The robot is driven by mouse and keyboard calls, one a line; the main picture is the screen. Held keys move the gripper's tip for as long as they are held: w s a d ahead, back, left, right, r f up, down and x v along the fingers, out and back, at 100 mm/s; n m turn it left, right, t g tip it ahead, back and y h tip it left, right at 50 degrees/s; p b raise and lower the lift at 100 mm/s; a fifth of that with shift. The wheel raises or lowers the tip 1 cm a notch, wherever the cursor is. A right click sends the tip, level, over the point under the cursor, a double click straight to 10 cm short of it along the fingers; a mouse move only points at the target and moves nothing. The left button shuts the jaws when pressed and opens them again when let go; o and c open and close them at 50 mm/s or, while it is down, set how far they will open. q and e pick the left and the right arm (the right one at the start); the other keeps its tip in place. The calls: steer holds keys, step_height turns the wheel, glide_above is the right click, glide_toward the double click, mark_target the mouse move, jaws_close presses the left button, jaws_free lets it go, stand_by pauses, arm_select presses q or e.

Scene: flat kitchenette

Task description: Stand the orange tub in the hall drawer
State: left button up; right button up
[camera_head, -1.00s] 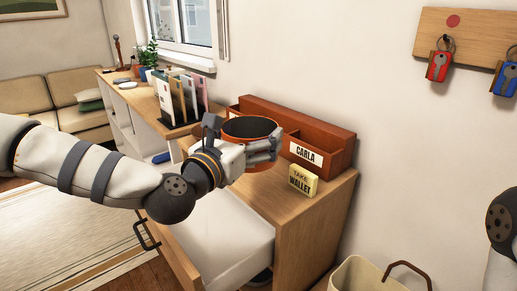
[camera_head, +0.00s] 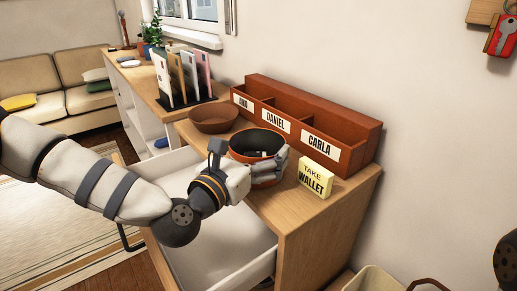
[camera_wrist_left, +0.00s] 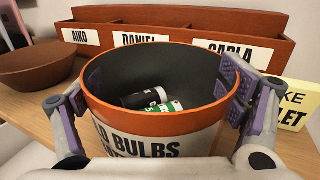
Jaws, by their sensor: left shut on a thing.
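The orange tub (camera_head: 257,137) has a dark inside. In the left wrist view the tub (camera_wrist_left: 160,120) carries a white label reading "BULBS", and small cylinders, one black and one green and white, lie inside it. My left gripper (camera_head: 268,166) is shut on the tub, its fingers on either side. The tub is upright at the front part of the cabinet top; I cannot tell whether it touches the wood. The open hall drawer (camera_head: 222,252), white inside, lies below and in front; my left arm covers part of it. My right gripper is out of view.
On the cabinet top (camera_head: 330,205) stand a brown bowl (camera_head: 213,118), a red-brown name-labelled organiser (camera_head: 310,122) and a yellow "TAKE WALLET" block (camera_head: 315,178). A rack of upright cards (camera_head: 184,78) stands farther left. A cream bin (camera_head: 372,281) is at bottom right.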

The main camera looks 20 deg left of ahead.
arm_select(q)
steer(key=shift+w, duration=0.1)
steer(key=o, duration=0.8)
steer(key=shift+f, duration=0.2)
steer(key=shift+o, duration=1.2)
steer(key=shift+r, duration=0.1)
